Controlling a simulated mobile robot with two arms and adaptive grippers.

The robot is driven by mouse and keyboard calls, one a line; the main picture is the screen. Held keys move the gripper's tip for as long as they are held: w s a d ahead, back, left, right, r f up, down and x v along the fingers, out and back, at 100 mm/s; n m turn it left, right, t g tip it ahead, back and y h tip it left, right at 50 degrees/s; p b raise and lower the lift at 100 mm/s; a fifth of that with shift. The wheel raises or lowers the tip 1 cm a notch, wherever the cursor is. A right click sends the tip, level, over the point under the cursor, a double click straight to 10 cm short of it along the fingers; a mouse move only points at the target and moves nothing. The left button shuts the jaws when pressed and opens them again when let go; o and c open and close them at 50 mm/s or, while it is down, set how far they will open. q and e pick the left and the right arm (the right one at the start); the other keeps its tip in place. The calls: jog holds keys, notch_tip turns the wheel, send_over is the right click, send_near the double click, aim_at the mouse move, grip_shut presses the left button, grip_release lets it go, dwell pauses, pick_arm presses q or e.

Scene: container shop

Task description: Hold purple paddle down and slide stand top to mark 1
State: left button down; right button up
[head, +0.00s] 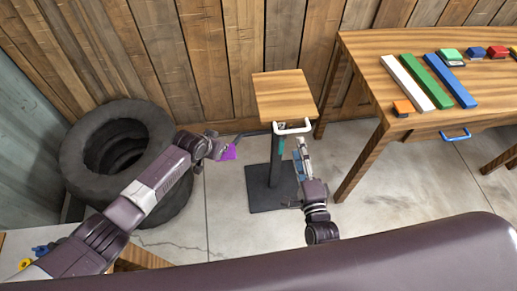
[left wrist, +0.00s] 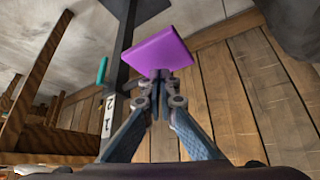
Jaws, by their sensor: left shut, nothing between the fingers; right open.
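The stand has a square wooden top (head: 284,95), a white handle (head: 292,128) on its front edge and a dark post on a black base (head: 272,199). The purple paddle (head: 230,153) sticks out to the left of the post; it is large in the left wrist view (left wrist: 157,50). My left gripper (head: 218,150) is shut and empty, its tips at the paddle; contact is unclear. A white label (left wrist: 108,115) on the post shows marks 2 and 1, with a teal piece (left wrist: 102,70) near it. My right gripper (head: 301,155) is open, just below the handle; whether it touches is unclear.
Stacked black tires (head: 150,130) stand at the left beside my left arm. A wooden table (head: 380,80) with colored bars, small blocks and a blue drawer handle (head: 455,135) stands at the right. A plank wall is close behind the stand. Concrete floor in front is partly open.

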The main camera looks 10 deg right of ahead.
aim_at(225, 153)
pick_arm(q)
jog(key=shift+s+d+f, duration=0.1)
jog(key=shift+f, duration=2.4)
pick_arm(e)
jog(key=shift+s+r, duration=0.1)
jog(key=shift+s, duration=0.05)
jog(key=c, duration=0.4)
jog(key=shift+s+r, duration=0.1)
jog(key=shift+s, duration=0.1)
jog(key=shift+c, duration=1.2)
jog(key=w+g, duration=0.1)
jog(key=w, duration=0.3)
jog(key=w+g, duration=0.1)
jog(key=w, duration=0.3)
jog(key=shift+w+d+f, duration=0.2)
jog(key=shift+w, duration=0.15)
grip_shut()
